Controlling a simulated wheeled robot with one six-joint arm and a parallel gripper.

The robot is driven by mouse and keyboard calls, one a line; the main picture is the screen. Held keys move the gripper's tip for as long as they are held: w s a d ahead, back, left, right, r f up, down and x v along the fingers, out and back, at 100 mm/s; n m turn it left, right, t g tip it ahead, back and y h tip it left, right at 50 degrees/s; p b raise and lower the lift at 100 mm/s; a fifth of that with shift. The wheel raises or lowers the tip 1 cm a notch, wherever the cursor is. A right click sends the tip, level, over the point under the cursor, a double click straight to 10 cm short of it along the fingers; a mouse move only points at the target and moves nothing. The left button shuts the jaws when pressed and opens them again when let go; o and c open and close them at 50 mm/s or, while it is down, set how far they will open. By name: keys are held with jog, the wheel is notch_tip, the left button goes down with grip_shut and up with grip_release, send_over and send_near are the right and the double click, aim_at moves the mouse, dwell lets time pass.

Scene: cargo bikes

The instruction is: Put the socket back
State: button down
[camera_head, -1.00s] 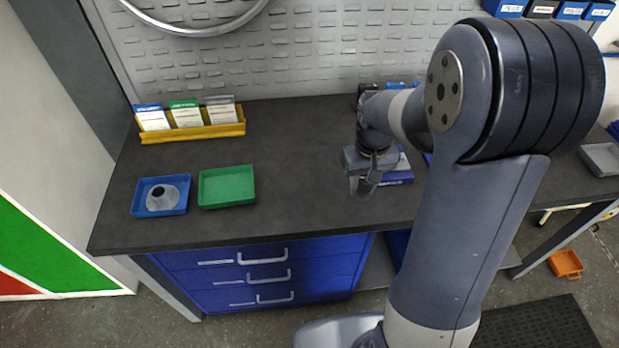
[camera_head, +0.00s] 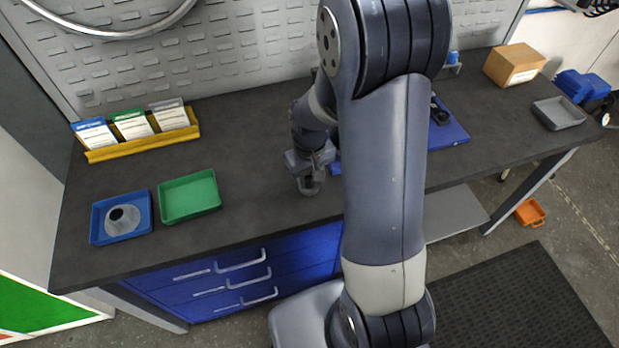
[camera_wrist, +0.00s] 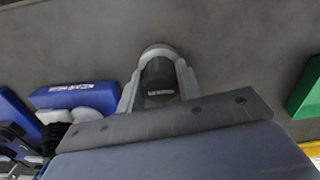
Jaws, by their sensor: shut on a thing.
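My gripper (camera_head: 309,187) is over the dark workbench, to the right of the green tray (camera_head: 189,196). In the wrist view my gripper (camera_wrist: 158,88) has its two grey fingers closed on the sides of a dark cylindrical socket (camera_wrist: 158,80) with a small pale label. A grey rounded rim shows at its far end. A blue block with white lettering (camera_wrist: 75,95) lies left of the fingers, apart from them. In the head view only a bit of blue (camera_head: 336,168) shows beside my arm. The held socket is too small to make out there.
A blue tray (camera_head: 93,226) with a grey conical piece (camera_head: 122,219) stands left of the green tray. A yellow holder (camera_head: 150,148) with cards is behind. A blue mat (camera_head: 452,136), a cardboard box (camera_head: 514,64) and a grey tray (camera_head: 567,118) lie to the right.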

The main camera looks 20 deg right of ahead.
aim_at(310, 175)
jog(key=shift+f, duration=0.65)
jog(key=shift+f, duration=0.2)
jog(key=c, duration=1)
grip_release()
jog(key=shift+r, duration=0.1)
jog(key=shift+r, duration=0.55)
notch_tip(310, 175, up, 11)
jog(key=shift+r+b, duration=0.1)
jog(key=shift+b, duration=0.45)
